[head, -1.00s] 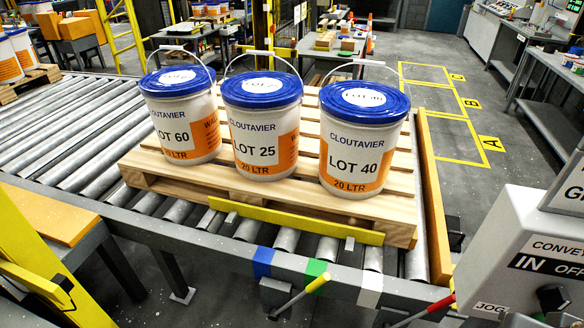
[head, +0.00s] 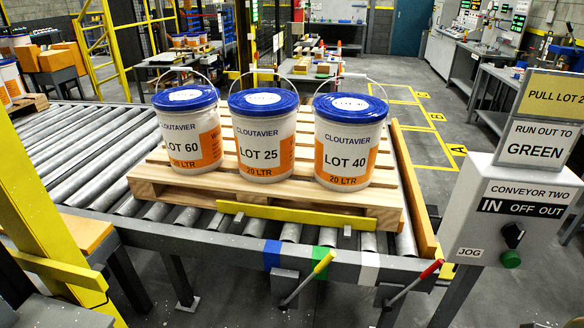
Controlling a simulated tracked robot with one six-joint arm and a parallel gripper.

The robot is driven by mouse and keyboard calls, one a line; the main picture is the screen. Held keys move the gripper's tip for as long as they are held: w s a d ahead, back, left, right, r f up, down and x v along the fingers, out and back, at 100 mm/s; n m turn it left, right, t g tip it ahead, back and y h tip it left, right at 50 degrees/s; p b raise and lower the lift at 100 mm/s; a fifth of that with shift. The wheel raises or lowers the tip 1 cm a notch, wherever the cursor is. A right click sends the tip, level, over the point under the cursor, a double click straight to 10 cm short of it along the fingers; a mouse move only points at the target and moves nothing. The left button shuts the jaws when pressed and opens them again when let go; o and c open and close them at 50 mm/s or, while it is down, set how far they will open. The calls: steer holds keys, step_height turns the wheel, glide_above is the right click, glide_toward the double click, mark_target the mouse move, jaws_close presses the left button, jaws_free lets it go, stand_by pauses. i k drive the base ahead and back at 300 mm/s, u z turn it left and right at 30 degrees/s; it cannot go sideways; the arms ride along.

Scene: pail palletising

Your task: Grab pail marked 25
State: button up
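The pail marked LOT 25 (head: 260,146) is white and orange with a blue lid and a raised wire handle. It stands upright in the middle of a row of 3 pails on a wooden pallet (head: 375,205). The LOT 60 pail (head: 189,143) stands to its left and the LOT 40 pail (head: 346,151) to its right. The gaps between the pails are narrow. The handles of all 3 pails stand up above their lids. My gripper is not in view.
The pallet sits on a roller conveyor (head: 75,152). A yellow bar (head: 280,211) and levers with yellow (head: 322,262) and red (head: 430,271) grips are at the front. A conveyor control box (head: 520,215) stands at right, under signs reading PULL LOT 2, cut off, and RUN OUT TO GREEN (head: 538,143).

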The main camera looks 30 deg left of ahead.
mark_target(264, 119)
steer(key=k, duration=1.3)
steer(key=u, duration=1.05)
steer(key=i, duration=1)
steer(key=z, duration=0.05)
